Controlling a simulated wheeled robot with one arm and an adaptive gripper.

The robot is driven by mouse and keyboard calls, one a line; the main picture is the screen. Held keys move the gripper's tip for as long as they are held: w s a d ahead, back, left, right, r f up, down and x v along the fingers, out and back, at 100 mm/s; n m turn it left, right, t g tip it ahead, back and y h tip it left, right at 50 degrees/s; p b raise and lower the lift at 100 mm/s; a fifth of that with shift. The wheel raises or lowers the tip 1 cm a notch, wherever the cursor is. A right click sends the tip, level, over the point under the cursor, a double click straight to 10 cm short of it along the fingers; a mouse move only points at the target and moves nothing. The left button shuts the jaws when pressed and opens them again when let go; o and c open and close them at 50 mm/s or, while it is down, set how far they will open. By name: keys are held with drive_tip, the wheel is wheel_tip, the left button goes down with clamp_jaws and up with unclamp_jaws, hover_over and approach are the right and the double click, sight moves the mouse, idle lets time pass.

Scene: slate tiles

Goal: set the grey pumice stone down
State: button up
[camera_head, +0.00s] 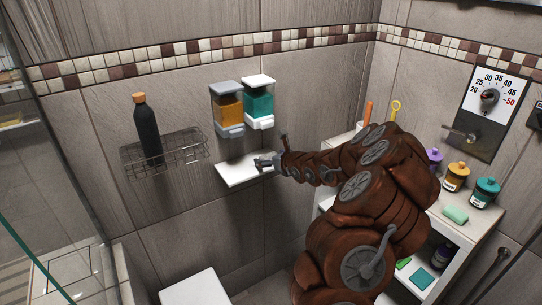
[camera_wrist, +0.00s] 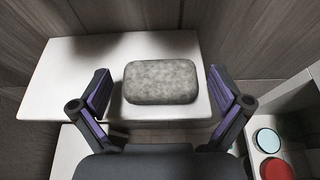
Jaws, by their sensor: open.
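The grey pumice stone (camera_wrist: 161,82) is a rounded, speckled block lying flat on a small white wall shelf (camera_wrist: 78,82) in the wrist view. The white shelf also shows in the head view (camera_head: 236,173), below two dispensers. My gripper (camera_wrist: 160,88) is open, with one purple-padded finger on each side of the stone. Gaps show between the stone and both fingers. In the head view my gripper (camera_head: 268,161) is over the right part of the shelf, and I cannot clearly make out the stone there.
Amber (camera_head: 229,108) and teal (camera_head: 259,103) dispensers hang just above the shelf. A wire basket (camera_head: 184,154) with a black bottle (camera_head: 147,130) is to the left. A white cabinet (camera_head: 467,224) with several jars stands right. A glass panel (camera_head: 32,195) is at far left.

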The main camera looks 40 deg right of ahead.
drive_tip(key=shift+r+p, duration=0.4)
drive_tip(key=shift+p, duration=0.05)
drive_tip(key=shift+s+b, duration=0.35)
drive_tip(key=shift+s, duration=0.05)
drive_tip(key=d+v, duration=0.1)
drive_tip(key=v, duration=1)
drive_tip(key=shift+a+b, duration=0.4)
drive_tip(key=shift+b, duration=0.05)
drive_tip(key=shift+r, duration=0.1)
